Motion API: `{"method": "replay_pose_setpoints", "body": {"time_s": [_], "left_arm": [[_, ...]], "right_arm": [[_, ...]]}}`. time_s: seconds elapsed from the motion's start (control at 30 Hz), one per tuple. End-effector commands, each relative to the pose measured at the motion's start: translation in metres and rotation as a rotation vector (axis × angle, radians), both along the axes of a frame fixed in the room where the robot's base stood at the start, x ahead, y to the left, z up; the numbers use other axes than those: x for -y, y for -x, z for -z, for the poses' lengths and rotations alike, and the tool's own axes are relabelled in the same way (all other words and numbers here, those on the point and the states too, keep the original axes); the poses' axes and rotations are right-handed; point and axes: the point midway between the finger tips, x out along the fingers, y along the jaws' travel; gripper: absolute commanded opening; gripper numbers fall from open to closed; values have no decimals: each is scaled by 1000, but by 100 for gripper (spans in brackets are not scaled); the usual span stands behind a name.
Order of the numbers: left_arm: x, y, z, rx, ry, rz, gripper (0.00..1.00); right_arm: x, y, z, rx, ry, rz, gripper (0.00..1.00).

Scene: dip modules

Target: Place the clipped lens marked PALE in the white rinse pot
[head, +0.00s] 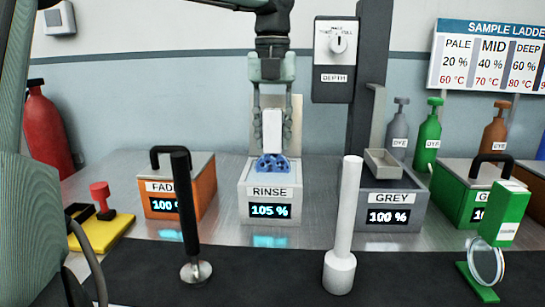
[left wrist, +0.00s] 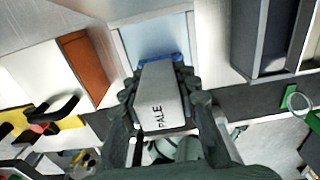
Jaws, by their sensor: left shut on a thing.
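My left gripper (head: 271,135) comes down from the top centre, shut on a white clip. The clip (left wrist: 160,95) reads PALE in the left wrist view. A blue lens (head: 271,164) hangs under it, right at the mouth of the white rinse pot; I cannot tell how far in it sits. The rinse pot (head: 269,207) is open, labelled RINSE, and its display reads 105 %. In the left wrist view the lens's blue edge (left wrist: 174,58) shows beyond the clip, over the pale blue inside of the pot. My right gripper is not in view.
An orange FADE pot (head: 205,192) with a black-handled lid stands left, a GREY pot (head: 421,203) right, and a green pot (head: 450,190) farther right. A black stick (head: 187,220) and a white stick (head: 348,210) stand upright in front. A DEPTH box (head: 346,90) hangs behind.

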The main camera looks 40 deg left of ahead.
Motion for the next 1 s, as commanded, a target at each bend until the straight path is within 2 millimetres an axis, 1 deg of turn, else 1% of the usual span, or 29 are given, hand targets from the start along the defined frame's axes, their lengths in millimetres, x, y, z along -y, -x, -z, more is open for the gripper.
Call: {"method": "replay_pose_setpoints", "body": {"time_s": [0.13, 0.33, 0.4, 0.6, 0.8, 0.83, 0.97, 1.0], "left_arm": [[0, 1, 13, -2, 1, 1, 0], [0, 1, 43, -4, 0, 1, 0], [0, 0, 46, 0, 0, 1, 0], [0, 0, 46, 0, 0, 0, 0], [0, 0, 50, -1, -1, 0, 0], [0, 0, 49, -1, -1, 0, 32], [0, 0, 49, -1, 0, 0, 48], [0, 0, 49, -1, 0, 0, 51]], "right_arm": [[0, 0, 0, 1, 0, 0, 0], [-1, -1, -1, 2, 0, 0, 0], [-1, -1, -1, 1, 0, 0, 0], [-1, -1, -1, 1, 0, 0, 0], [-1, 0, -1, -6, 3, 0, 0], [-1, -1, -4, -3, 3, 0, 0], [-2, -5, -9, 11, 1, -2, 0], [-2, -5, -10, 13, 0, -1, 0]]}}
